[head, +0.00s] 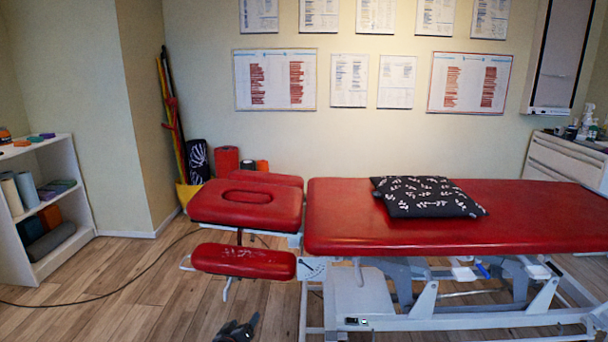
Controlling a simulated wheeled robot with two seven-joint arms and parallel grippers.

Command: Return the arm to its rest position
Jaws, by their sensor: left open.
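My left gripper (237,330) shows as a small dark shape at the bottom edge of the head view, left of centre. It appears open and empty, in front of the red treatment table's headrest end and over the wooden floor. Most of the left arm is out of the picture. My right gripper is not in view.
A red treatment table (340,215) with a dark patterned pillow (425,197) fills the centre and right. A white shelf (75,232) stands at the left. A black cable (130,283) runs over the floor. The floor at the lower left is otherwise clear.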

